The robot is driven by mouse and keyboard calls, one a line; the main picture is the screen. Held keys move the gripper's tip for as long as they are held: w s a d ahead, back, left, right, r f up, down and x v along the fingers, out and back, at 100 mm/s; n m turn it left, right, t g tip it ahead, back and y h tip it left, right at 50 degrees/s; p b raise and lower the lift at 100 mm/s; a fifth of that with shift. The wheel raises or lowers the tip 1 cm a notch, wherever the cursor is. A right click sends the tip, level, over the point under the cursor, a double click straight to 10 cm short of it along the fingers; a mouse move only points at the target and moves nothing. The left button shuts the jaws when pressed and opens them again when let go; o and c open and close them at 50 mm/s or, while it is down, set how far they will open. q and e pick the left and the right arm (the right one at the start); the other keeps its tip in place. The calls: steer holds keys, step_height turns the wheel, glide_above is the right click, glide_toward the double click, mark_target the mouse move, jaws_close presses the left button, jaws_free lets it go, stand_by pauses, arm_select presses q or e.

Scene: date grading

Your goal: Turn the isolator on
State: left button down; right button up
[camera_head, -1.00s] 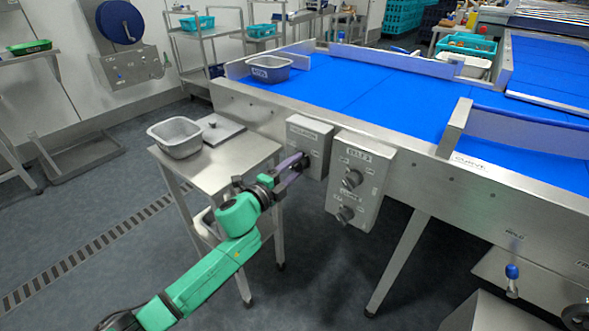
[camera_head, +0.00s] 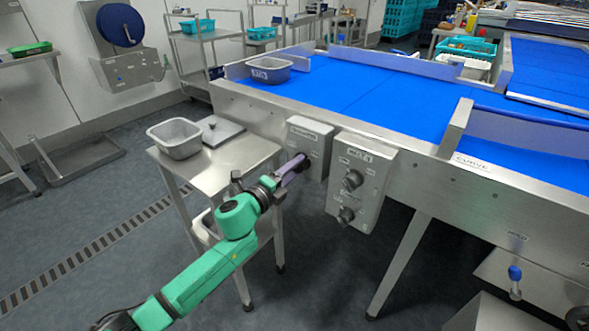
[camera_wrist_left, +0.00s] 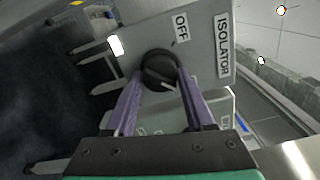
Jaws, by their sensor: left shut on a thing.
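The isolator is a grey box (camera_head: 311,136) on the side of the blue conveyor, and its upper label is too small to read in the head view. In the left wrist view its face (camera_wrist_left: 205,60) shows the words ISOLATOR and OFF beside a round black knob (camera_wrist_left: 160,66). A short white mark shows on the knob's lower right part. My left gripper (camera_head: 302,161) reaches the box front. Its two purple fingers (camera_wrist_left: 161,82) are shut on the knob, one on each side. My right gripper is in neither view.
A second grey box (camera_head: 362,180) with two black knobs hangs just right of the isolator. A steel side table (camera_head: 225,165) with a grey tub (camera_head: 176,137) stands left of my gripper. The conveyor's steel side (camera_head: 420,165) runs behind the boxes.

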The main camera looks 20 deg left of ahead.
arm_select(q)
steer(key=shift+c, duration=1.3)
jaws_free()
steer(key=v, duration=1.4)
steer(key=shift+s, duration=0.25)
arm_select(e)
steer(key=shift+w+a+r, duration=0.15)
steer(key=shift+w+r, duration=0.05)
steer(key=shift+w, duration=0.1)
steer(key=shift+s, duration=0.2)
